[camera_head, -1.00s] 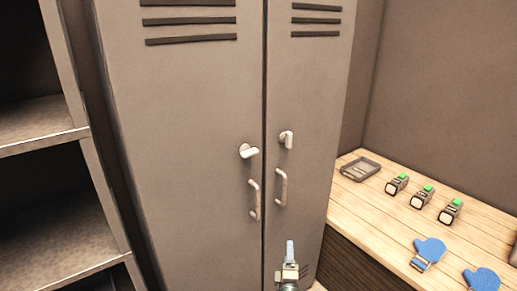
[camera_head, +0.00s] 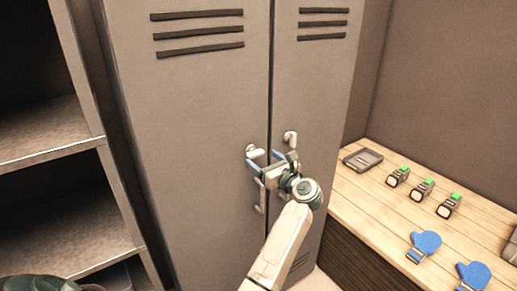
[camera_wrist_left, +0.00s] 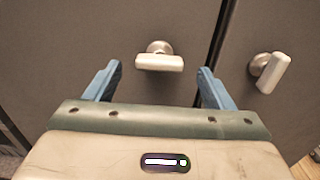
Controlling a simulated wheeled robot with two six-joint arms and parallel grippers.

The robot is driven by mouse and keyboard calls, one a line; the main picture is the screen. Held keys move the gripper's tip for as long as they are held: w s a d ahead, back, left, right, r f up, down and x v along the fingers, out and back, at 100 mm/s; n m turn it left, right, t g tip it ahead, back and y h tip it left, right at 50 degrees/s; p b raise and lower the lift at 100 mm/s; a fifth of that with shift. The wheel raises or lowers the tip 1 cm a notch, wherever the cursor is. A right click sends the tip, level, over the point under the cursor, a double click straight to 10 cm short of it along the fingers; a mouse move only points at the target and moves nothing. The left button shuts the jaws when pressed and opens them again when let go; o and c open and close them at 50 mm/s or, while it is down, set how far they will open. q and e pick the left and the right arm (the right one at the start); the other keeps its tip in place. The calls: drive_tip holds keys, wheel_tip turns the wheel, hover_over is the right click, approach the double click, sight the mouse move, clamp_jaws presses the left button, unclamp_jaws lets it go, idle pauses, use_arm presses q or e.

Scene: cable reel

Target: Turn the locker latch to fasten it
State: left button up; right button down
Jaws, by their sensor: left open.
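The grey locker (camera_head: 190,110) has two closed doors with a small pale latch on each. The left door's latch (camera_head: 254,149) has its lever lying level; it shows in the left wrist view (camera_wrist_left: 159,62) centred between my fingers. The right door's latch (camera_head: 290,138) has a more upright lever, and in the left wrist view (camera_wrist_left: 272,72) it stands outside my right-hand finger. My left gripper (camera_head: 264,158) is open and empty, its blue fingers pointing at the left latch. No contact shows. My right gripper is not in view.
A pull handle (camera_head: 260,196) sits below the left latch; the right one is mostly hidden by my gripper. A wooden bench (camera_head: 385,210) at the right holds a grey tray (camera_head: 363,159), several green-topped devices and blue mitts (camera_head: 425,245). Open shelves (camera_head: 50,155) stand at left.

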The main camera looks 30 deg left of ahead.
sight(258, 155)
use_arm(q)
drive_tip(key=p+x, duration=0.1)
drive_tip(key=x, duration=0.1)
drive_tip(key=shift+a+r, duration=0.15)
drive_tip(key=shift+a, duration=0.1)
drive_tip(key=shift+w+a, duration=0.25)
drive_tip(key=shift+a, duration=0.2)
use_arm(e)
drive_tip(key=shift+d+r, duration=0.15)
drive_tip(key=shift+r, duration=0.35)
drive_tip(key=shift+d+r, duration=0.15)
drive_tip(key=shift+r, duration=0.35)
